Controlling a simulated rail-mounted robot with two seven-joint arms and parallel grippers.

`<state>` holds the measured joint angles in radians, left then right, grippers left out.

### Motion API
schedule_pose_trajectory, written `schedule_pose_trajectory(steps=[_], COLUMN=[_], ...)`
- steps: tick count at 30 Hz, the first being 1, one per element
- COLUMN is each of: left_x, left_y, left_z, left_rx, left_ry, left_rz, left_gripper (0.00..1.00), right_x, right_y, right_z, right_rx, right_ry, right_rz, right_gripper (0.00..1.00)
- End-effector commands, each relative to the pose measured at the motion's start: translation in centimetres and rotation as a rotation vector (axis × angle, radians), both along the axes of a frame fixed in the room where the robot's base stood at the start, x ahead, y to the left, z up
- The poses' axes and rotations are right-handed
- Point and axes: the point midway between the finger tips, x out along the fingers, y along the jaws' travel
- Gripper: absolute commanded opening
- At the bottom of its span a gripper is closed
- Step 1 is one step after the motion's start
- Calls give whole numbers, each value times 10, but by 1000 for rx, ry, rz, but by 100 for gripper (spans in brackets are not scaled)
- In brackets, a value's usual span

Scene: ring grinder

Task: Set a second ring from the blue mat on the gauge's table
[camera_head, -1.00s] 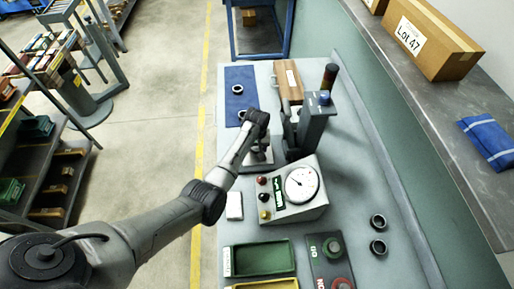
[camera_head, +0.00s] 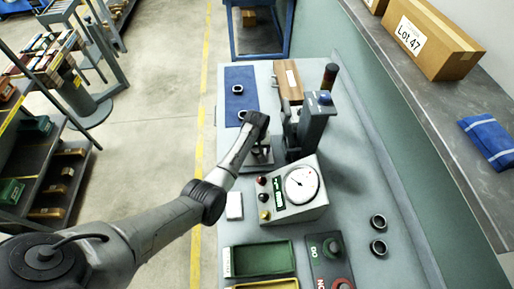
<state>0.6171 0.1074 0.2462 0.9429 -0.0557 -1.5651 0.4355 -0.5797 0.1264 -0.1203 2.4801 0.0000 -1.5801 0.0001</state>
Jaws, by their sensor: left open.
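The blue mat (camera_head: 233,103) lies at the far left of the bench. A dark metal ring (camera_head: 237,89) lies on it, and another ring (camera_head: 242,113) lies nearer its front edge, close beside my left wrist. My left gripper (camera_head: 260,153) points down over the gauge's table (camera_head: 255,168), in front of the grey gauge column (camera_head: 308,127). It is open. The wrist hides much of it, and I cannot tell whether a ring lies between its fingers. The gauge's dial box (camera_head: 302,186) stands just in front. My right gripper is not in view.
Two more rings (camera_head: 377,221) (camera_head: 378,248) lie at the right of the bench. A green tray (camera_head: 260,261), a yellow tray (camera_head: 265,284) and a button panel (camera_head: 327,257) stand at the front. A brown case (camera_head: 288,80) and a signal lamp (camera_head: 329,76) stand behind the gauge.

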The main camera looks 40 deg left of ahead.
Motion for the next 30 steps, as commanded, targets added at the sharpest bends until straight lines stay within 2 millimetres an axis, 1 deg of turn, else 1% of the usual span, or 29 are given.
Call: schedule_pose_trajectory(steps=[4,8,15,21,27,30], left_x=[0,1,1,1,1,1], left_y=[0,0,0,0,0,0], left_z=[2,15,60,94,116,121], left_rx=[0,1,1,1,1,1], left_ry=[0,-3,-4,-2,-2,-1], left_rz=[0,0,0,0,0,0], left_gripper=[80,80,80,80,80,80], right_x=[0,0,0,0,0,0], right_y=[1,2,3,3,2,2], right_z=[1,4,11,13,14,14], right_rx=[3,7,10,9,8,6], right_ry=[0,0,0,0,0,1], right_rz=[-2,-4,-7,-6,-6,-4], right_gripper=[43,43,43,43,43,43])
